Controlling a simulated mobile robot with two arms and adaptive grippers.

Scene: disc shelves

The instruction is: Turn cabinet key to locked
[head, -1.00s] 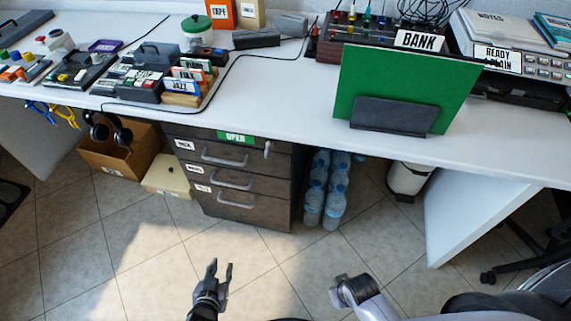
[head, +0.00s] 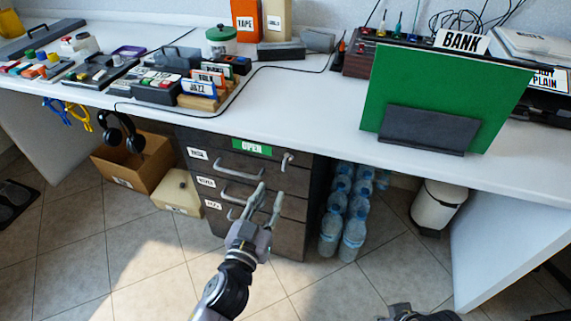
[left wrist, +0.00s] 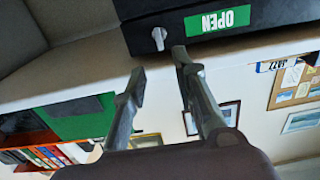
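The dark drawer cabinet (head: 292,244) stands under the desk. Its silver key (head: 286,161) sits at the upper right of the front, its grip pointing roughly up and down, beside a green OPEN label (head: 252,147). My left gripper (head: 270,191) is open and empty in front of the drawers, below the key in the head view. In the left wrist view, which is upside down, the key (left wrist: 159,38) shows just beyond and between the open fingertips, apart from them. A part of my right arm shows at the bottom edge; its fingers are not seen.
Drawer handles (head: 238,170) stick out left of the key. The white desk top (head: 300,105) overhangs the cabinet. Water bottles (head: 355,225) stand to the right; a cream box (head: 180,192) and a cardboard box (head: 122,174) to the left. Floor in front is free.

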